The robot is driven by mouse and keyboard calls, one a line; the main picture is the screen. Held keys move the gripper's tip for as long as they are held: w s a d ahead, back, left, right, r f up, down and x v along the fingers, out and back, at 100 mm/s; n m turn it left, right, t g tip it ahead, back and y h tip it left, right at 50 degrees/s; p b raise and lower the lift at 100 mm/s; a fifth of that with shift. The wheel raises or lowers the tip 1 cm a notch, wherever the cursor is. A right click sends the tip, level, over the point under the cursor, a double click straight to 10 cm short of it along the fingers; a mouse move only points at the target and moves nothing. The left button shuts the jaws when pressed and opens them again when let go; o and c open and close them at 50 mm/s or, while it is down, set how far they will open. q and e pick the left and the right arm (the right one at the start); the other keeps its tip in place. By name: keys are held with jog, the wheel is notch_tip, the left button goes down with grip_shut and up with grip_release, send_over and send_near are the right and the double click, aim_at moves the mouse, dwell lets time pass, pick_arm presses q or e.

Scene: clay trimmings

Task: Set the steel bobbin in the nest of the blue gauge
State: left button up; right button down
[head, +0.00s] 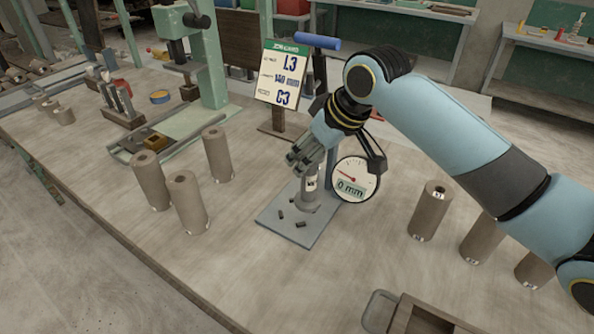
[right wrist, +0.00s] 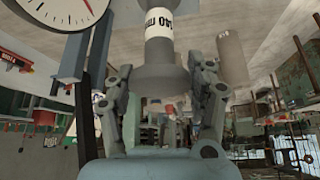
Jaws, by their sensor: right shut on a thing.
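The steel bobbin (head: 310,184), grey with a white label band, is in my right gripper (head: 306,162). The right wrist view shows the bobbin (right wrist: 160,50) between the two fingers (right wrist: 165,85), its printed label upside down. The blue gauge (head: 268,222) has a grey-blue base plate, a post and a round dial (head: 356,180) reading 0 mm. The bobbin stands roughly upright over the plate's middle. Its lower end overlaps the nest area, so I cannot tell whether it touches. Several small dark trimmings (head: 300,224) lie on the plate. My left gripper is out of view.
Several brown-grey cylinders stand left of the gauge, one of them here (head: 187,203), and more stand right (head: 430,210) under my arm. A sign (head: 281,75) reading L3, 140 mm stands behind. An open box (head: 425,315) sits at the front. Table before the gauge is clear.

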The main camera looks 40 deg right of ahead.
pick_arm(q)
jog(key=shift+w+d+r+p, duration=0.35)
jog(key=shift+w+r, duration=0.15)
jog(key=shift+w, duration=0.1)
pick_arm(e)
jog(key=x, duration=0.7)
jog(key=shift+s+f, duration=0.1)
jog(key=shift+f, duration=0.05)
jog(key=shift+c, duration=2.1)
grip_release()
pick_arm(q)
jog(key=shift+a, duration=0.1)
pick_arm(e)
jog(key=v, duration=1.2)
